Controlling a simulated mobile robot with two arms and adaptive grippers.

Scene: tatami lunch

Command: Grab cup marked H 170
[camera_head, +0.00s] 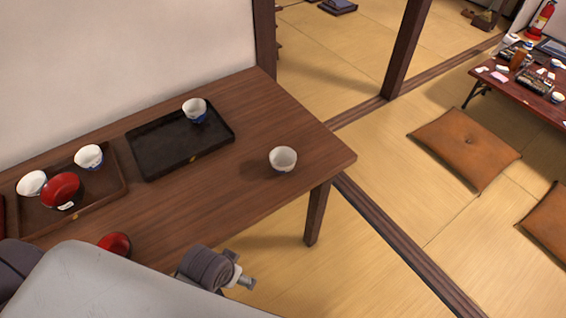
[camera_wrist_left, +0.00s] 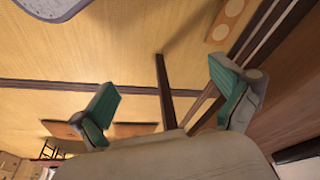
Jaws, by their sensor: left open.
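Several white cups with blue lower parts stand on the wooden table; no mark H 170 can be read on any. One cup (camera_head: 283,158) stands alone near the table's right end. Another cup (camera_head: 195,109) stands on the black tray (camera_head: 160,165). Two more, a cup (camera_head: 88,156) and a cup (camera_head: 31,183), are on the brown tray (camera_head: 118,192) at left. My left gripper (camera_head: 243,278) is low at the table's front edge, apart from the cups. In the left wrist view its teal-padded fingers (camera_wrist_left: 162,78) are spread and empty. My right gripper is not in view.
A red bowl (camera_head: 60,189) with a small white label is on the brown tray. Another red bowl (camera_head: 115,243) is near the front edge, partly hidden by my arm. The table top (camera_head: 235,190) is clear between the black tray and lone cup. Orange cushions (camera_head: 465,148) lie right.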

